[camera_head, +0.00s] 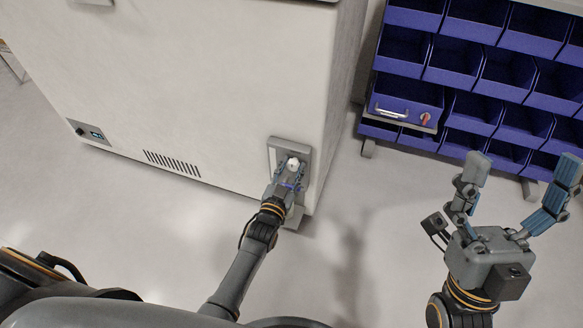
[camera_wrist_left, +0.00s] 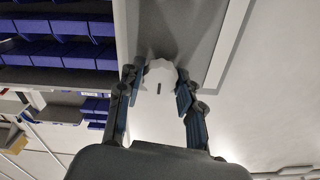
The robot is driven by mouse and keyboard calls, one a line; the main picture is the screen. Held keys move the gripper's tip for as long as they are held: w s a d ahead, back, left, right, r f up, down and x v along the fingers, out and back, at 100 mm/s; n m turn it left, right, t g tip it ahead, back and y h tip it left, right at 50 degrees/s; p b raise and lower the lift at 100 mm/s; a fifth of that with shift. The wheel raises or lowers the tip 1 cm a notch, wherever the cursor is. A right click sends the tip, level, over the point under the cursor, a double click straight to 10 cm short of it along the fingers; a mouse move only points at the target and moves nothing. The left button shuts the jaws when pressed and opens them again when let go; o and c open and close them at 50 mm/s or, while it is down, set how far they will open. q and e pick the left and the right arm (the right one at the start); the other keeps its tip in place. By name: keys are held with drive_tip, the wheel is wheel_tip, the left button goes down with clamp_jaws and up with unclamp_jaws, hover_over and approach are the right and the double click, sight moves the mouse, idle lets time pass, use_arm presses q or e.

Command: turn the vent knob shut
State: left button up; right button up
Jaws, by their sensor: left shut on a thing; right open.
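The white vent knob (camera_head: 293,163) sits on a grey plate (camera_head: 305,150) low on the right part of the white cabinet's front. It also shows in the left wrist view (camera_wrist_left: 160,76), with a short dark mark on its face. My left gripper (camera_head: 290,172) is at the knob, with its fingers (camera_wrist_left: 156,88) on either side of it, shut on it. My right gripper (camera_head: 522,185) is open and empty at the right, well away from the knob, with its fingers spread wide.
The white cabinet (camera_head: 200,70) fills the upper left, with a slotted grille (camera_head: 172,164) and a small display panel (camera_head: 90,132). A rack of blue bins (camera_head: 480,70) stands at the upper right, with a red-knobbed drawer (camera_head: 405,103). The floor between is clear.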

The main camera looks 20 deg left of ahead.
use_arm(q)
drive_tip(key=o, duration=1.2)
drive_tip(key=s, duration=1.2)
drive_tip(key=shift+a, duration=0.2)
